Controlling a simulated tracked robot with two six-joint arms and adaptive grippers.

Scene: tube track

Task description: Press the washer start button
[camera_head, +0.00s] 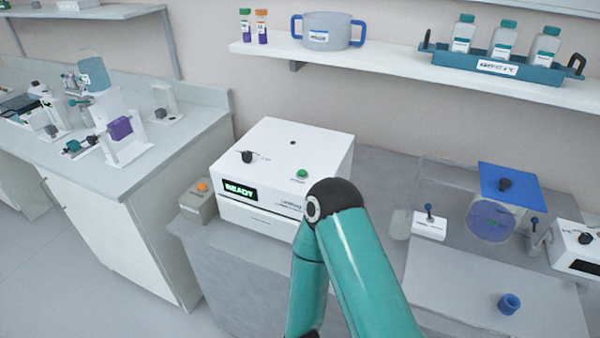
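The washer (325,150) is a white box on a grey bench, with a dark display (240,190) that reads READY in green. A black knob (247,157) is on the top at the left. One of my teal arms rises from the bottom, and its black joint covers the washer's right front corner. Neither of my grippers shows, so I cannot tell their state.
A small grey box with an orange button (202,187) stands left of the washer. A wall shelf (390,68) holds a blue-handled pot (333,32) and a teal bottle rack (490,68). A clear enclosure with a blue panel (522,184) is at the right.

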